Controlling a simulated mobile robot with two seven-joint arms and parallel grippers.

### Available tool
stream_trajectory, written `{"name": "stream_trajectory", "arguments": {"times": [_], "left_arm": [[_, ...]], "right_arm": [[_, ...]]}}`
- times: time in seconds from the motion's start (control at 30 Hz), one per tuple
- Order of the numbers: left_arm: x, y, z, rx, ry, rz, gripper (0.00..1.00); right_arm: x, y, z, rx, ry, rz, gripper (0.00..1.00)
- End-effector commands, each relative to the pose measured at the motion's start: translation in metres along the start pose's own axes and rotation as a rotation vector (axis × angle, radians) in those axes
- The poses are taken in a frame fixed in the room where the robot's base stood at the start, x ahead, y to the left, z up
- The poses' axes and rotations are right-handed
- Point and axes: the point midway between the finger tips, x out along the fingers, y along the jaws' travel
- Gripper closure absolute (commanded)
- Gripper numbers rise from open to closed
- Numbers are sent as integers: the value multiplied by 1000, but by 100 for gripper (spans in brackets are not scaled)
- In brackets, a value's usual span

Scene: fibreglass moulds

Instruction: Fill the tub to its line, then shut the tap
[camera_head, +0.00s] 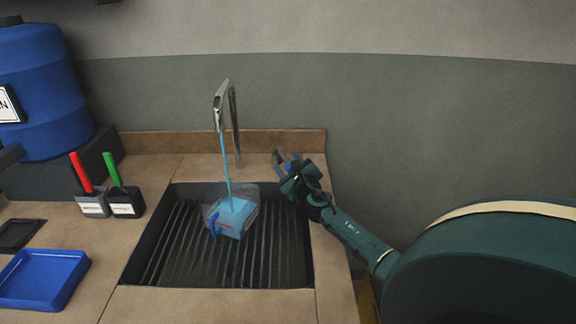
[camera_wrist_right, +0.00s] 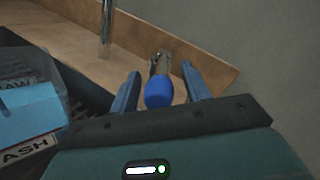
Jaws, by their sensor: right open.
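The clear tub (camera_head: 209,209) stands on the ribbed sink floor, with blue liquid (camera_head: 235,213) inside and a blue handle at its front left. A short red mark shows on its front; I cannot tell exactly how the liquid stands against it. A blue stream (camera_head: 225,165) runs from the tap (camera_head: 222,100) into the tub. My right gripper (camera_head: 287,160) is open at the sink's back right. In the right wrist view, its fingers (camera_wrist_right: 161,78) stand either side of a blue-ended tap lever (camera_wrist_right: 158,92), with gaps visible. My left gripper is not seen.
A blue drum (camera_head: 45,90) on a dark stand is at the left. Red-handled (camera_head: 82,172) and green-handled (camera_head: 112,168) tools stand in holders beside the sink. A blue tray (camera_head: 42,280) lies at front left. A low ledge (camera_head: 180,142) and wall close the back.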

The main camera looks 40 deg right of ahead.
Motion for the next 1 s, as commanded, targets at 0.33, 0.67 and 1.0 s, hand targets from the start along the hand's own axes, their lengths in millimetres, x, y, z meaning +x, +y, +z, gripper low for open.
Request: {"name": "stream_trajectory", "arguments": {"times": [0.33, 0.67, 1.0], "left_arm": [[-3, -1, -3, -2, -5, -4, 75], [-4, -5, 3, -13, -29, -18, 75], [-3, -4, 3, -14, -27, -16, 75]], "right_arm": [[-20, -1, 0, -3, 2, 0, 53], [-88, 1, -1, -2, 2, 3, 53], [-129, 0, 0, 0, -1, 1, 53]]}}
